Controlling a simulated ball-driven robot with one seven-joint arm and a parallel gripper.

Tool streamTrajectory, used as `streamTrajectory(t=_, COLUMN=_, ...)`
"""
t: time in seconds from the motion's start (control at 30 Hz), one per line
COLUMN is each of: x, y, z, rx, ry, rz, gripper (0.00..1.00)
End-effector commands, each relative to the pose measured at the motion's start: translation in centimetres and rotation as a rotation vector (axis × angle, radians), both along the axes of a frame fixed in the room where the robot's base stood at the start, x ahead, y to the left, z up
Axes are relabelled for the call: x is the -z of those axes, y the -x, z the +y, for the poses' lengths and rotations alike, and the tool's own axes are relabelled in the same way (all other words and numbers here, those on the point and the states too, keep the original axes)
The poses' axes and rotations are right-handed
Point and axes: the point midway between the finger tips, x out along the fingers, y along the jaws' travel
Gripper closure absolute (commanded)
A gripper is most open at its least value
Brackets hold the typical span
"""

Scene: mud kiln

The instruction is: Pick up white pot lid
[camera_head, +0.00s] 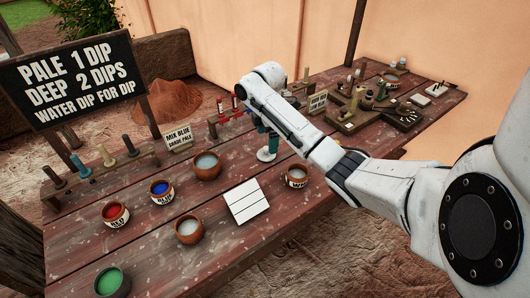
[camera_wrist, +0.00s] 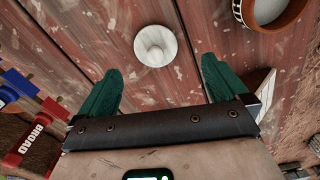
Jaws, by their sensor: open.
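The white pot lid (camera_wrist: 155,46) is a small round disc with a raised knob in its middle. It lies on the red-brown wooden table (camera_wrist: 95,25). In the head view the lid (camera_head: 265,155) shows just below my gripper (camera_head: 269,138). My gripper has two green fingers and points down over the table. In the wrist view my gripper (camera_wrist: 162,66) is open and empty, and the lid appears just beyond the gap between its fingertips. The lid looks apart from both fingers.
A brown pot (camera_head: 297,176) stands right of the lid and another bowl (camera_head: 206,166) left of it. Behind are a rack of red-handled tools (camera_head: 222,114) and a "MIX BLUE" sign (camera_head: 178,137). Paint pots (camera_head: 115,214) stand further left.

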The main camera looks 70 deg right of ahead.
Motion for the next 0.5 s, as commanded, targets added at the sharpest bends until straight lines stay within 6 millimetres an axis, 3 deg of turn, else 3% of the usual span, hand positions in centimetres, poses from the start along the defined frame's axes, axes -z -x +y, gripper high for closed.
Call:
streamTrajectory(t=0.27, x=2.1, y=-0.1, z=-0.1, rx=0.000, ry=0.001, rz=0.001, gripper=0.00)
streamTrajectory(t=0.5, x=5.5, y=-0.4, z=-0.4, rx=0.001, ry=0.000, rz=0.003, gripper=0.00)
